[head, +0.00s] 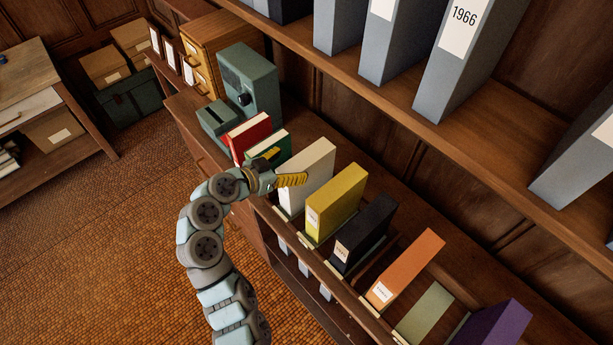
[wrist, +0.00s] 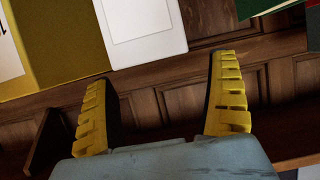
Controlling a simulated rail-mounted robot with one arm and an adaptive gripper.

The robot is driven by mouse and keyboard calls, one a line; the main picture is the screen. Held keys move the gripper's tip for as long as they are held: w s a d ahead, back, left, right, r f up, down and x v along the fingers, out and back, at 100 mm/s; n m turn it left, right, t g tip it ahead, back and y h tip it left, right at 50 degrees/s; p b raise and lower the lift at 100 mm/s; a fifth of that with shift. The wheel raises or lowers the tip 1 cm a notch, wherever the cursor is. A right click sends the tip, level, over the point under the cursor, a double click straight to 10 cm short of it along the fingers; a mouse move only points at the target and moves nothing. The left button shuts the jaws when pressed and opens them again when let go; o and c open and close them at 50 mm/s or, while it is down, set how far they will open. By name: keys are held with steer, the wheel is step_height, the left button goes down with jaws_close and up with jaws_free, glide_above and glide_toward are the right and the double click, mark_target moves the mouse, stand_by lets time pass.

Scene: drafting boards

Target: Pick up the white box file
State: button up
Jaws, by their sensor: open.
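The white box file (head: 317,163) stands upright on the wooden shelf in the head view, between the green file (head: 281,142) and the yellow file (head: 338,200). In the wrist view the white box file (wrist: 150,52) shows at the top, with its pale label towards me. My gripper (head: 289,166) is in front of the white file, its two yellow fingers spread. In the wrist view my gripper (wrist: 163,74) is open and empty. The file lies beyond the fingertips, roughly across the gap, and part of it is cut off by the frame.
The yellow file (wrist: 65,40) is close beside the white one. A red file (head: 248,132) and a green-grey device (head: 250,85) stand further left. Black (head: 365,230), orange (head: 408,265) and other files stand to the right. An upper shelf (head: 400,105) with grey files overhangs behind.

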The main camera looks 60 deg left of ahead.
mark_target(305, 159)
steer(key=shift+p+x, duration=0.95)
steer(key=shift+x, duration=1.3)
steer(key=shift+w+a+f, duration=0.2)
steer(key=shift+w+f, duration=0.1)
steer(key=shift+w, duration=0.2)
steer(key=c, duration=1.1)
steer(key=shift+c, duration=1.2)
steer(key=shift+r, duration=0.15)
